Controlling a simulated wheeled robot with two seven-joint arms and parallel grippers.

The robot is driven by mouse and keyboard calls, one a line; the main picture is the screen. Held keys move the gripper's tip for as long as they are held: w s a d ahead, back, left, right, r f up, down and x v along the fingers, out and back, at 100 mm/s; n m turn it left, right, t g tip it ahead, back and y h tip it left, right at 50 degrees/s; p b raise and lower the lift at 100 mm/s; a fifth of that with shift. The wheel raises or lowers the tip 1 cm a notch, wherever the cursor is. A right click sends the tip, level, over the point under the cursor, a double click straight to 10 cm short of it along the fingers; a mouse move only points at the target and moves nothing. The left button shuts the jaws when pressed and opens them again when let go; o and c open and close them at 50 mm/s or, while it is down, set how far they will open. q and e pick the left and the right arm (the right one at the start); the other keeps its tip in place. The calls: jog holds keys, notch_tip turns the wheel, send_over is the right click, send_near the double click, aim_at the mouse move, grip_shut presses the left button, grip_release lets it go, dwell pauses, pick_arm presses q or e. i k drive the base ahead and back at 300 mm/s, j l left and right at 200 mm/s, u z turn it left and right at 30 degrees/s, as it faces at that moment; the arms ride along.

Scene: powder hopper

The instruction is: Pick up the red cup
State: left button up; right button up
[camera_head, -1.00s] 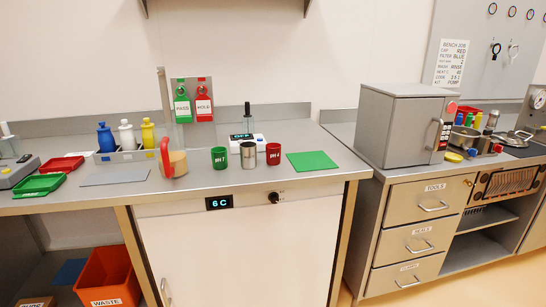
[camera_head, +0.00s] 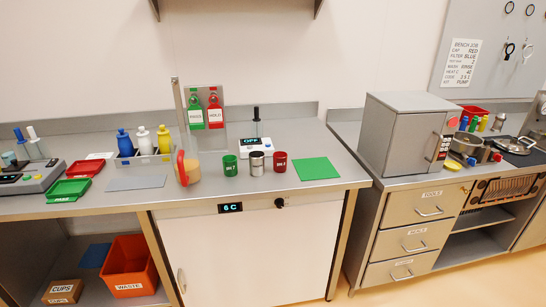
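The red cup (camera_head: 280,162) stands upright on the steel bench above the white cabinet, with pale marking on its front. A steel cup (camera_head: 257,162) stands just left of it, and a green cup (camera_head: 230,165) stands left of that. A flat green mat (camera_head: 316,169) lies to the right of the red cup, a little apart from it. Neither of my grippers shows in the head view.
A tan jar with a red handle (camera_head: 188,170) stands left of the cups. A white device reading OFF (camera_head: 255,143) is behind them. A grey box-shaped oven (camera_head: 407,132) stands on the right bench. The bench front before the cups is clear.

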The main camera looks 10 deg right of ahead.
aim_at(280, 162)
jog(key=i+l+u, duration=0.35)
jog(key=l+u, duration=0.2)
jog(key=i+l+u, duration=0.25)
jog(key=l+u, duration=0.25)
jog(key=l, duration=0.15)
jog(key=l+u, duration=0.25)
jog(key=l, duration=0.15)
jog(key=i, duration=0.05)
